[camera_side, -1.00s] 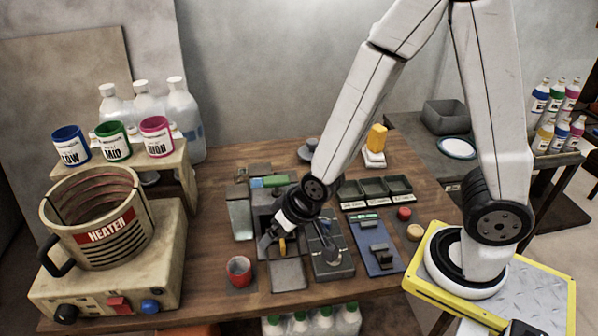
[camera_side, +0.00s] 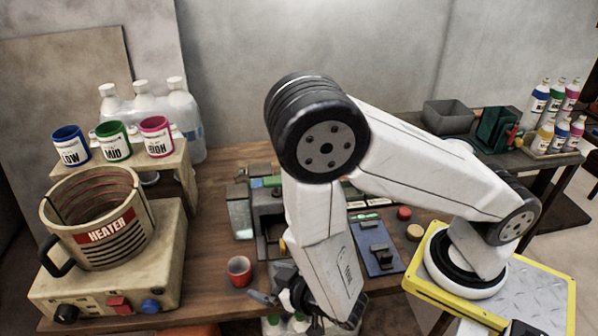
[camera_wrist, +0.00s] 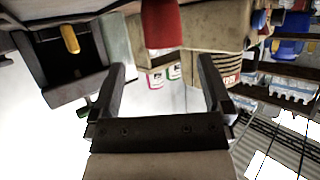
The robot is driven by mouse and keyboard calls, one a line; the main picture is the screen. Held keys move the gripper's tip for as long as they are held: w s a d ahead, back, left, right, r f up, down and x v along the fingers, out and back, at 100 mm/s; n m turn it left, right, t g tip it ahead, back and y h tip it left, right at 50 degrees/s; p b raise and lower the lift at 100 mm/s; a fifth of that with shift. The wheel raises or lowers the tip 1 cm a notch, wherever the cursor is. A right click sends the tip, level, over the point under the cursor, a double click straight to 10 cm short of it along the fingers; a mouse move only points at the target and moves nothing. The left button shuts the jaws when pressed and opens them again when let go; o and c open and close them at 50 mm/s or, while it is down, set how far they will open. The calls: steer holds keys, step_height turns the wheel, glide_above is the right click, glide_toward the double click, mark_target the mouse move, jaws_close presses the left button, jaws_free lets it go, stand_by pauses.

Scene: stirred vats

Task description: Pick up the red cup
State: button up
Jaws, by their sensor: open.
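The red cup (camera_side: 239,270) stands upright on the wooden table near its front edge, to the right of the heater. In the wrist view, the red cup (camera_wrist: 160,24) shows at the top, beyond the fingertips and roughly centred between them. My gripper (camera_wrist: 161,66) is open with nothing between its two fingers. In the side view, my gripper (camera_side: 268,298) is low at the table's front edge, just right of the cup and apart from it. My forearm partly hides it there.
The heater (camera_side: 100,225) stands to the left of the cup. A shelf above it holds the blue LOW (camera_side: 70,146), green MID (camera_side: 114,144) and pink HIGH (camera_side: 157,139) cups. A station with blocks and trays lies behind my gripper, partly hidden by my arm.

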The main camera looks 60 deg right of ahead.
mark_target(248, 275)
steer(key=shift+s, duration=0.15)
steer(key=shift+x, duration=1.3)
steer(key=shift+x, duration=2.6)
steer(key=shift+a+r, duration=0.1)
steer(key=c, duration=1.2)
steer(key=shift+o, duration=0.2)
